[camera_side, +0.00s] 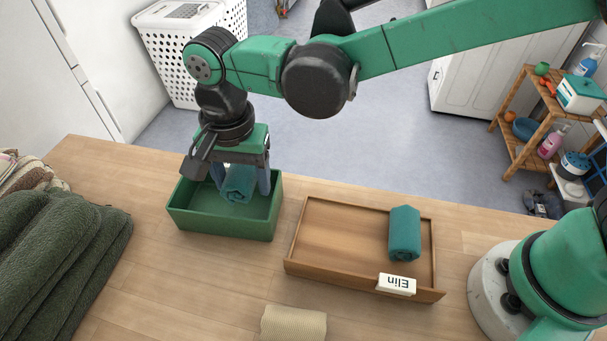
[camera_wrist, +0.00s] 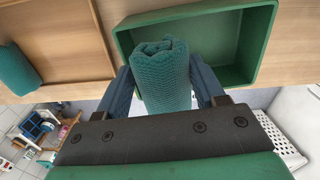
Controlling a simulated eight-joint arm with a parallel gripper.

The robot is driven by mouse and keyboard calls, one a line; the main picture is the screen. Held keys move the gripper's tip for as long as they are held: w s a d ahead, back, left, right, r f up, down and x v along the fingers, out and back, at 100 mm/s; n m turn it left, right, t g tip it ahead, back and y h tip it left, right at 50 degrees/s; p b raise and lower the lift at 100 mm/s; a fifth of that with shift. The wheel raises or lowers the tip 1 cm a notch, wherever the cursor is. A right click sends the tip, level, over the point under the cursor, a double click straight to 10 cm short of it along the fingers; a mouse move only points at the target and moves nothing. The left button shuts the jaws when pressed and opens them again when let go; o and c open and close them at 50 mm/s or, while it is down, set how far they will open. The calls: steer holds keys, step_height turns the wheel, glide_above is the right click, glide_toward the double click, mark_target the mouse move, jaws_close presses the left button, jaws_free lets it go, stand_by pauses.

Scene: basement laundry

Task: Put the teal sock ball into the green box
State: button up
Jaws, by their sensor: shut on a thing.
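My gripper (camera_side: 244,181) is shut on a rolled teal sock ball (camera_side: 238,186). In the side view the sock ball is at the green box (camera_side: 224,222), over its open top; I cannot tell whether it touches the box floor. In the wrist view the held sock ball (camera_wrist: 163,82) sits between the two fingers, with the green box (camera_wrist: 262,42) behind it. A second teal sock roll (camera_side: 405,232) lies in the right part of the wooden tray, and it shows at the left edge of the wrist view (camera_wrist: 16,70).
The wooden tray (camera_side: 330,243) bears a tag reading "Elin" (camera_side: 397,284) and stands right of the box. A cream roll (camera_side: 293,323) lies at the table's front. Dark green towels (camera_side: 62,262) are stacked at the left. Bare table lies between towels and box.

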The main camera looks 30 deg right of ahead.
mark_target(241, 169)
steer(key=shift+f, duration=0.4)
steer(key=o, duration=1.3)
steer(key=shift+c, duration=0.2)
step_height(241, 169, up, 13)
steer(key=s+d+f+n+t, duration=0.2)
steer(key=d+f+n+t, duration=0.1)
steer(key=d, duration=0.9)
steer(key=s+d+f+n+t, duration=0.2)
steer(key=s+d+n+t, duration=0.1)
steer(key=d, duration=0.9)
steer(key=shift+s+f+n+t, duration=0.2)
steer(key=shift+f+n+t, duration=0.3)
steer(key=shift+n, duration=0.5)
steer(key=shift+r, duration=0.1)
